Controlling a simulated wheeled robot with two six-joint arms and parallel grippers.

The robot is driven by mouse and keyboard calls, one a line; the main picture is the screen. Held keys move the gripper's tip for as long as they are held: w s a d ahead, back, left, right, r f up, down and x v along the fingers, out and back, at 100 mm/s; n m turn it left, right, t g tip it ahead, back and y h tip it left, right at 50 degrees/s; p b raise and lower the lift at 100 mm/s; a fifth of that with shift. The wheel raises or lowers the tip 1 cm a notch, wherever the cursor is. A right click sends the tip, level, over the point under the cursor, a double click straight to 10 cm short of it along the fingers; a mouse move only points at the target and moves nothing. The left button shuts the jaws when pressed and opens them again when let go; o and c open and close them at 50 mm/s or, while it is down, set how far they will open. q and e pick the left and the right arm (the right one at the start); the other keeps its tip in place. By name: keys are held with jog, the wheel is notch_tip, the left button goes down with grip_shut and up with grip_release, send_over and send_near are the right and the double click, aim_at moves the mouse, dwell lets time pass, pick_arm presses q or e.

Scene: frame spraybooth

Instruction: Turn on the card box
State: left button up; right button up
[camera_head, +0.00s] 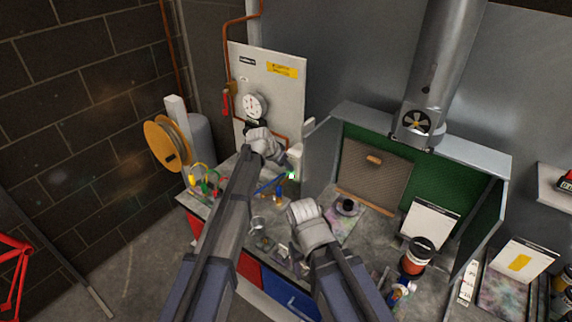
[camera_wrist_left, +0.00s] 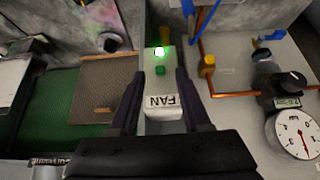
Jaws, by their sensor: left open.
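A small white box with a FAN label (camera_wrist_left: 163,103) shows upside down in the left wrist view. It carries a bright lit green lamp (camera_wrist_left: 159,52) and a darker green button (camera_wrist_left: 160,71). My left gripper (camera_wrist_left: 158,78) is open, its two fingers on either side of the box in the picture; I cannot tell if they touch it. In the head view the left gripper (camera_head: 288,164) is at the white box (camera_head: 295,151), left of the booth, and partly covers it. My right gripper (camera_head: 308,222) is over the bench front; its fingers are not clear. No label reads card box.
A green-lined spray booth (camera_head: 440,180) with a brown filter panel (camera_head: 375,175) stands right of the box. A panel with a gauge (camera_head: 255,105) and copper pipes stands left. Jars, cups and cards crowd the bench (camera_head: 345,248).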

pick_arm(q)
jog(key=p+v, duration=0.3)
jog(key=v, duration=0.2)
dwell(0.3)
jog(key=s+a+f+n+g+y+b, duration=0.1)
jog(key=s+f+g+b, duration=0.1)
jog(key=s+f+b, duration=0.5)
jog(key=s+a+f+n+g+y+b, duration=0.1)
jog(key=s+f+b, duration=0.5)
jog(key=s, duration=1.1)
jog(key=s+a+f+n+g+y+b, duration=0.1)
jog(key=s+f+g+y+b, duration=0.1)
jog(key=s+f+b, duration=0.5)
jog(key=s+f+y, duration=0.1)
jog(key=s+f, duration=0.3)
jog(key=s, duration=0.1)
jog(key=shift+a+f+g+b, duration=0.25)
jog(key=shift+a+g+b, duration=0.05)
jog(key=shift+g+b, duration=0.1)
